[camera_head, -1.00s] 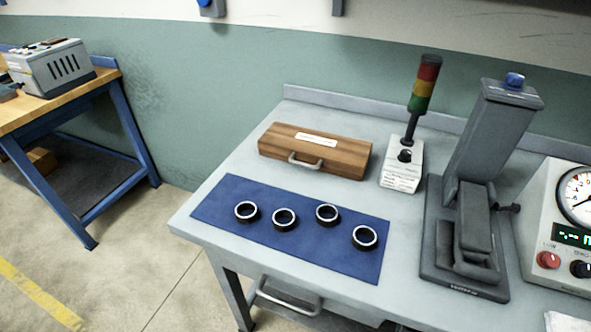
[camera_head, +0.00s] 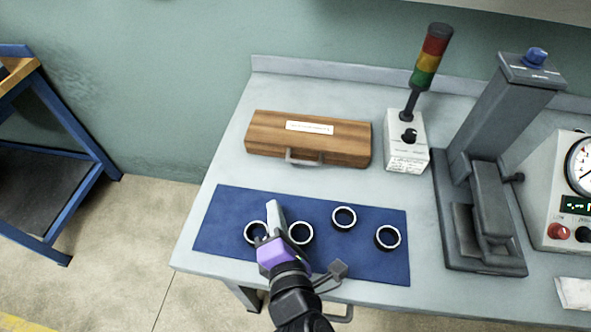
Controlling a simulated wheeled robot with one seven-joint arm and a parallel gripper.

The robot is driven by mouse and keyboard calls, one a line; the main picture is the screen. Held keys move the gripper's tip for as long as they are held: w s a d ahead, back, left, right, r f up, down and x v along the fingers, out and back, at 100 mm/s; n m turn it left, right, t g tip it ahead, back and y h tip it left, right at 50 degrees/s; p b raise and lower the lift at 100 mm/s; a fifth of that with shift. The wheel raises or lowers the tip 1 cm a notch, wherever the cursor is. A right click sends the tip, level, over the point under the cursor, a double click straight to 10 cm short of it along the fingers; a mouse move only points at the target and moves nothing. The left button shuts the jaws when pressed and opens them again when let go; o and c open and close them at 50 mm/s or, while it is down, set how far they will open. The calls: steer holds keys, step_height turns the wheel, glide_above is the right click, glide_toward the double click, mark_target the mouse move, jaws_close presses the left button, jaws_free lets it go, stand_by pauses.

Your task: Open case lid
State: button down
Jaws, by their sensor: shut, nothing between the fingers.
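The wooden case (camera_head: 270,133) lies shut on the grey table, towards its back left. Its lid has a white label (camera_head: 309,127) on top, and a metal handle (camera_head: 304,157) sits on its front side. My gripper (camera_head: 274,207) is shut and empty. It shows over the blue mat, in front of the case and apart from it, with its fingers pointing towards the case. The gripper partly covers the two left rings.
Several dark rings, one of them the right ring (camera_head: 387,238), rest on the blue mat (camera_head: 365,268). A signal tower (camera_head: 429,60) on a white box (camera_head: 405,155) stands right of the case. A grey press (camera_head: 500,120) and a gauge box (camera_head: 545,210) stand further right.

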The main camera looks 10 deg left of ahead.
mark_target(294, 183)
steer(key=w+n+h, duration=0.1)
steer(key=n, duration=0.1)
steer(key=w+n+h, duration=0.1)
steer(key=n, duration=0.1)
steer(key=shift+w+a+h, duration=0.15)
steer(key=shift+h, duration=0.15)
steer(key=shift+w+d+n+h, duration=0.15)
steer(key=shift+n+h, duration=0.2)
steer(key=shift+n, duration=0.15)
steer(key=shift+w+d+n+h, duration=0.1)
steer(key=shift+d+n+h, duration=0.05)
steer(key=shift+n+h, duration=0.3)
steer(key=n, duration=0.1)
steer(key=d+n+h, duration=0.1)
steer(key=shift+w+d+n, duration=0.1)
steer(key=shift+w+n, duration=0.1)
steer(key=shift+n, duration=0.15)
steer(key=shift+w+d+f, duration=0.15)
steer(key=shift+w+f, duration=0.1)
steer(key=shift+w, duration=0.25)
steer(key=x, duration=0.9)
steer(key=shift+s+d+f, duration=0.1)
steer(key=shift+f, duration=0.05)
steer(key=shift+p, duration=0.3)
